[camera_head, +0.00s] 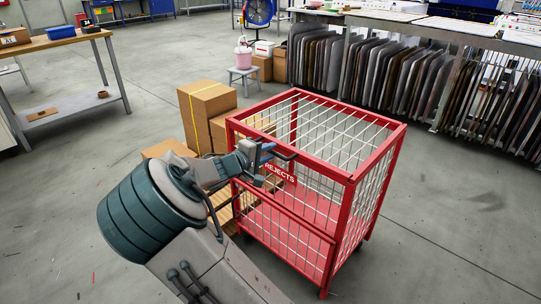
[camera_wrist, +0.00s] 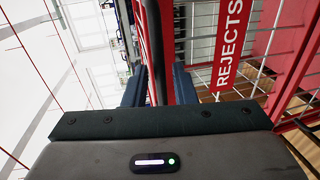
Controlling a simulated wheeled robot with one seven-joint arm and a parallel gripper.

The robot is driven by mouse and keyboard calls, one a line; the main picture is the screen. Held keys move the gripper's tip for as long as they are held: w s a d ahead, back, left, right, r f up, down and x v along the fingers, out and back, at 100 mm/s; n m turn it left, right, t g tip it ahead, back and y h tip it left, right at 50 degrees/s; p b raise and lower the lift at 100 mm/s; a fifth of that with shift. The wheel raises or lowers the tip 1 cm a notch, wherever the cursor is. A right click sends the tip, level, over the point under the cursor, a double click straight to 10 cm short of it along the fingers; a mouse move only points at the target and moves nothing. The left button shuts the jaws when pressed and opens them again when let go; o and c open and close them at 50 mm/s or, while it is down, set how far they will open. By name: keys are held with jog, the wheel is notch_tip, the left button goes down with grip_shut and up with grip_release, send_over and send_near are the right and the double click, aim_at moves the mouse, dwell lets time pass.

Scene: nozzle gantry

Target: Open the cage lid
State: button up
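The cage (camera_head: 343,221) is a red frame with white wire mesh, standing on the floor. Its lid (camera_head: 343,126) lies flat across the top, closed. A dark handle bar (camera_head: 284,154) sticks out at the lid's front edge, above the "REJECTS" sign (camera_head: 280,173); the sign also shows in the wrist view (camera_wrist: 229,45). My gripper (camera_head: 267,154) is at that front edge beside the handle. In the wrist view, my gripper's two dark blue fingers (camera_wrist: 160,85) stand apart with a dark and red bar between them. Whether they press on it is unclear.
Cardboard boxes (camera_head: 207,105) stand close behind the cage's left side. A rack of upright panels (camera_head: 390,75) runs along the back right. Floor at the right is clear.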

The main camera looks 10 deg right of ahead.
jog(key=shift+w+d+f, duration=0.15)
jog(key=shift+w+d, duration=0.25)
jog(key=shift+d, duration=0.15)
grip_shut()
